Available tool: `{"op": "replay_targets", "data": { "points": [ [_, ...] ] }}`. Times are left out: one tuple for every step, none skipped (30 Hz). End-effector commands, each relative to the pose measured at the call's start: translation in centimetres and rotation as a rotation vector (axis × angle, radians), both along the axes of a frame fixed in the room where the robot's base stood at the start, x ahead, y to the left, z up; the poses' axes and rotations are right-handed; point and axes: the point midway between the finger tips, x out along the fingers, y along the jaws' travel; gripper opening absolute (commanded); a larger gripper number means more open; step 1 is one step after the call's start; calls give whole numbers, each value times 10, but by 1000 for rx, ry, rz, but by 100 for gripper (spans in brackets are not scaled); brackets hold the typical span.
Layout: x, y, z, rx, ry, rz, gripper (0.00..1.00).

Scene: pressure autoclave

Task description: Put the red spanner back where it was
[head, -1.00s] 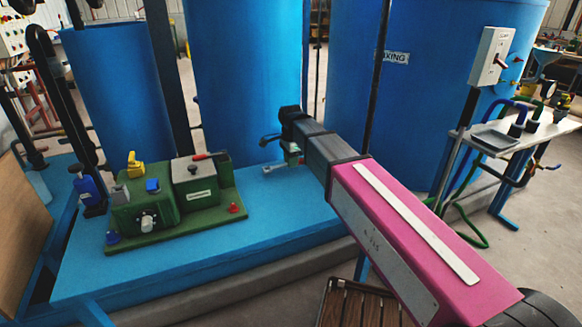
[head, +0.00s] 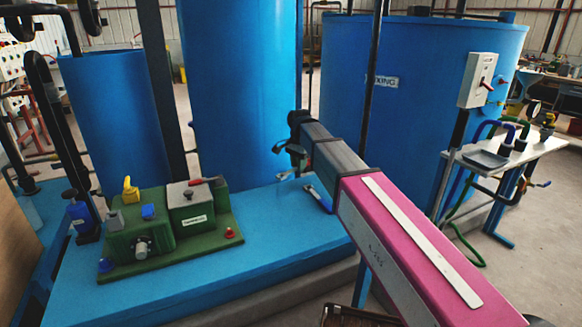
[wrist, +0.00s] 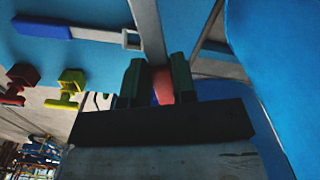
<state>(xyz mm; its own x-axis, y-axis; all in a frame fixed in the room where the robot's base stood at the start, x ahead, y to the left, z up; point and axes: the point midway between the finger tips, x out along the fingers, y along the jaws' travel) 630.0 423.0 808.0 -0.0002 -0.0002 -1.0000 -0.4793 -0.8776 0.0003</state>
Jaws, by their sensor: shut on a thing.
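My gripper (head: 298,160) is over the back right part of the blue bench top (head: 270,235), right of the green unit. In the wrist view, its two dark green fingers (wrist: 157,84) are shut on the red spanner (wrist: 162,88), at its red handle. What looks like its grey shaft runs up the picture from there. The handle is mostly hidden between the fingers. A blue-handled tool (wrist: 43,28) with a grey shaft lies to the left in the wrist view. The head view does not clearly show the held spanner.
The green unit (head: 150,240) with yellow, blue and red parts stands left on the bench. Tall blue tanks (head: 245,90) stand close behind. A red knob (wrist: 20,80) and a yellow one (wrist: 68,90) show at left in the wrist view. The bench front is clear.

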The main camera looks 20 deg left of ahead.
Motion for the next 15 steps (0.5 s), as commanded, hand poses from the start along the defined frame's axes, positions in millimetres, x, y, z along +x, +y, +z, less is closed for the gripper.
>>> {"op": "replay_targets", "data": {
  "points": [
    [3, -1, -1, 0, 0, 12, 0],
    [4, -2, -2, 0, 0, 18, 0],
    [5, -2, -2, 0, 0, 23, 0],
    [5, -3, -3, 0, 0, 25, 0],
    [4, -3, -4, 0, 0, 25, 0],
    [4, -3, -5, 0, 0, 25, 0],
    [4, -3, -7, 0, 0, 25, 0],
    [4, -3, -8, 0, 0, 24, 0],
    [4, -3, -11, 0, 0, 24, 0],
    [4, -3, -13, 0, 0, 24, 0],
    [4, -3, -15, 0, 0, 24, 0],
    [4, -3, -18, 0, 0, 23, 0],
    [4, -3, -21, 0, 0, 23, 0],
    [4, -3, -24, 0, 0, 23, 0],
    [4, -3, -28, -1, 0, 23, 0]
  ]
}}
